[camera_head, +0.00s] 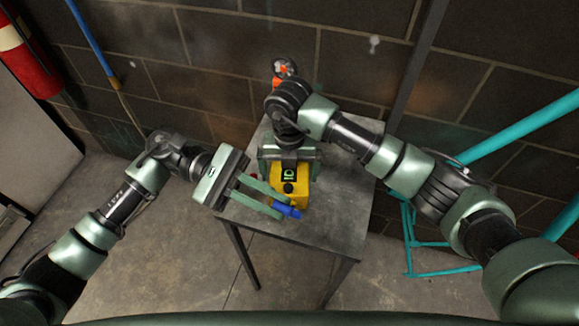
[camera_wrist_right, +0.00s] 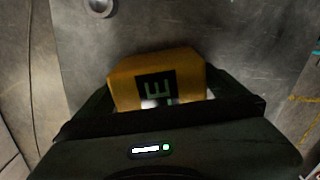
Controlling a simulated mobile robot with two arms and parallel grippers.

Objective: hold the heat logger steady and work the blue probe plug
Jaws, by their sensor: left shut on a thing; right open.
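The heat logger (camera_head: 301,196) is a yellow box with a dark, green-marked display on the metal table. The blue probe plug (camera_head: 288,211) is at its front edge; I cannot tell whether it is seated. My left gripper (camera_head: 282,208) is shut on the plug, reaching in from the left. My right gripper (camera_head: 290,165) comes down over the back of the logger and is open, with its jaws either side of it. The right wrist view shows the logger (camera_wrist_right: 125,84) between the jaws; whether they touch it is unclear.
The small grey table (camera_head: 340,190) has free room right of the logger. An orange item (camera_head: 277,82) is behind, partly hidden by my right arm. A brick wall (camera_head: 210,60) stands close behind. Teal pipes (camera_head: 520,125) are at right, a red cylinder (camera_head: 28,60) at upper left.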

